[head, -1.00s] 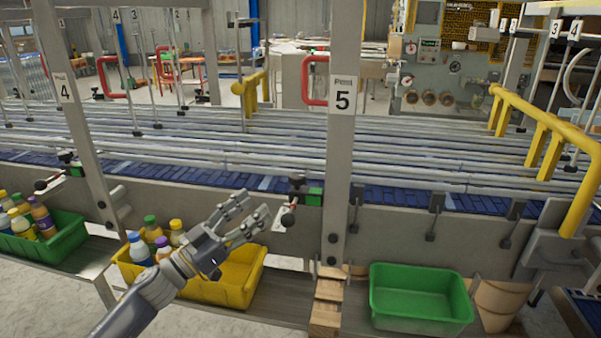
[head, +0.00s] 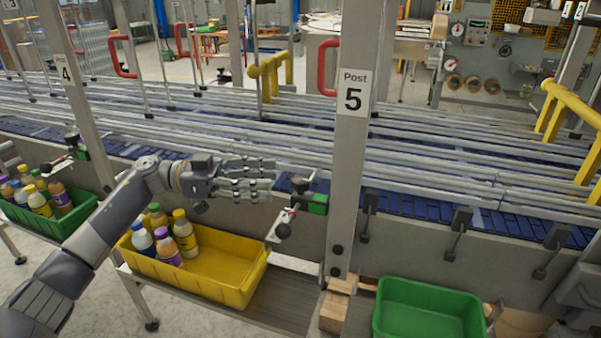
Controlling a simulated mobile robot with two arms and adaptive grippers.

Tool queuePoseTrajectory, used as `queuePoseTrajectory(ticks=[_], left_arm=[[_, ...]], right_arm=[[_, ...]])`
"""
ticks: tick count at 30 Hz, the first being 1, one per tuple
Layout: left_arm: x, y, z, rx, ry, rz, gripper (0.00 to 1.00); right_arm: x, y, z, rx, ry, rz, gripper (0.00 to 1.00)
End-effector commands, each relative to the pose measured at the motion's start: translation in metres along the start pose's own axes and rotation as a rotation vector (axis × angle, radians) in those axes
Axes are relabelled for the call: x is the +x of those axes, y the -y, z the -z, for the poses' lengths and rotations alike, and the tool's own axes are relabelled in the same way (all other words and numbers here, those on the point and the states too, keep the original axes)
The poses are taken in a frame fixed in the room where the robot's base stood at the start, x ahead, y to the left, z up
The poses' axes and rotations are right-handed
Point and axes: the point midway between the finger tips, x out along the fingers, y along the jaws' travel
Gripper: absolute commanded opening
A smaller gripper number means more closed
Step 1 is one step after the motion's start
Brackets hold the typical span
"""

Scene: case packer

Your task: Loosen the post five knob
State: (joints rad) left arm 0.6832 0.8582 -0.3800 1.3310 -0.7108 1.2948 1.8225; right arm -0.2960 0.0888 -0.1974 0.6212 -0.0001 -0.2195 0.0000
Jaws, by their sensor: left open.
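Post five (head: 352,150) is a grey upright with a "Post 5" label. Just left of it, on the conveyor's near side, is a clamp with a black knob (head: 298,184) on top and a green block (head: 318,204). A thin lever ending in a black ball (head: 283,231) hangs below the clamp. My left gripper (head: 273,179) is open and empty, its fingers pointing right. Its fingertips are just left of the black knob, with a small gap showing. My right gripper is not in view.
A yellow bin (head: 225,285) with several bottles sits on the shelf below my left arm. A green bin (head: 425,312) stands right of post five. Post four (head: 75,100) rises at left. Conveyor rails (head: 450,165) run behind.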

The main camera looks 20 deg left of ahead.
Motion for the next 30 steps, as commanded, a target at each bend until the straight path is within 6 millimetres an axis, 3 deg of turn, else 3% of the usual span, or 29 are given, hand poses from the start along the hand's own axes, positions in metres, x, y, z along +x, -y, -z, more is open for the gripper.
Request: queuePoseTrajectory(ticks=[4, 10, 16, 23, 24, 30], left_arm=[[0.032, -0.001, 0.005, -0.001, -0.003, -0.003, 0.52], [0.062, 0.000, 0.004, 0.000, -0.002, -0.001, 0.52], [0.074, 0.000, 0.001, 0.001, -0.001, 0.001, 0.52], [0.075, 0.000, 0.000, 0.001, -0.001, 0.001, 0.52], [0.075, 0.000, 0.000, 0.001, -0.001, 0.001, 0.50], [0.075, 0.000, 0.000, 0.001, -0.001, 0.002, 0.07]], right_arm=[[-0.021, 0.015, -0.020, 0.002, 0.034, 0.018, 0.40], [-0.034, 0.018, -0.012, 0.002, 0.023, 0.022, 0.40], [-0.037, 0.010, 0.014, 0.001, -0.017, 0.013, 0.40], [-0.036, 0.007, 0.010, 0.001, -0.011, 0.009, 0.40], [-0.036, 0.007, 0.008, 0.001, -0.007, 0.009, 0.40], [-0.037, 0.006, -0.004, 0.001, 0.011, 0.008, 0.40]])
